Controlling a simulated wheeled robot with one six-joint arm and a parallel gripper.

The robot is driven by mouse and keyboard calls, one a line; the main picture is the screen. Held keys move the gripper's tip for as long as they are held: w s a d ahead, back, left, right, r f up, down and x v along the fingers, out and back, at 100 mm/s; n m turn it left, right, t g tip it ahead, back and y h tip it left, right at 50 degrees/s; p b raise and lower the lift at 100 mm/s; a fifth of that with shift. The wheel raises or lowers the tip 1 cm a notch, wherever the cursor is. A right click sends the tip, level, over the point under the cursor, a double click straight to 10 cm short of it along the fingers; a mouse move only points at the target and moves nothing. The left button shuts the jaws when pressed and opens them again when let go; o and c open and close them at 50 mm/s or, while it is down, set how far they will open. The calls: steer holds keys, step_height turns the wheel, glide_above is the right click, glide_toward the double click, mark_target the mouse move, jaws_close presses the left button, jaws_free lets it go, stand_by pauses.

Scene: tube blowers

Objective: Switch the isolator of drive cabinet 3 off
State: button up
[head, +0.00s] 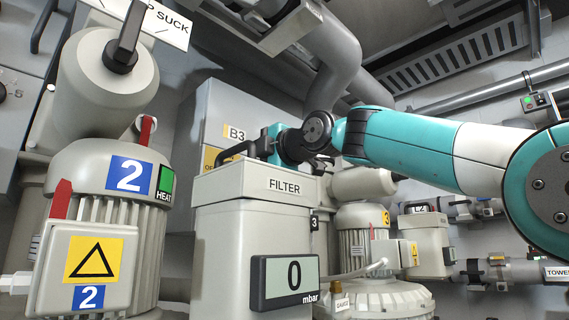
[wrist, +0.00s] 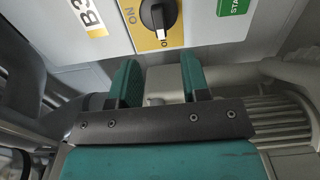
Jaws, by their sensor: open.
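The grey cabinet labelled B3 (head: 226,108) stands behind the filter in the head view. Its isolator is a black rotary knob (wrist: 157,12) on a yellow plate (wrist: 172,39) at the top of the wrist view. "ON" is printed left of the knob, and its white pointer mark faces down in the picture, towards lettering I cannot fully read. My gripper (wrist: 160,80) is open and empty. Its teal fingers are apart, just below the knob in the wrist view and not around it. In the head view my gripper (head: 268,144) is by the cabinet front, and the knob is hidden.
A green START label (wrist: 234,5) is right of the isolator. The filter housing (head: 252,188) with a mbar display (head: 287,281) stands in front of the cabinet. Blower 2 (head: 110,165) is at the left, and another blower (head: 362,220) and pipes are at the right.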

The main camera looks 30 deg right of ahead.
steer(key=b+v, duration=0.2)
steer(key=v, duration=0.7)
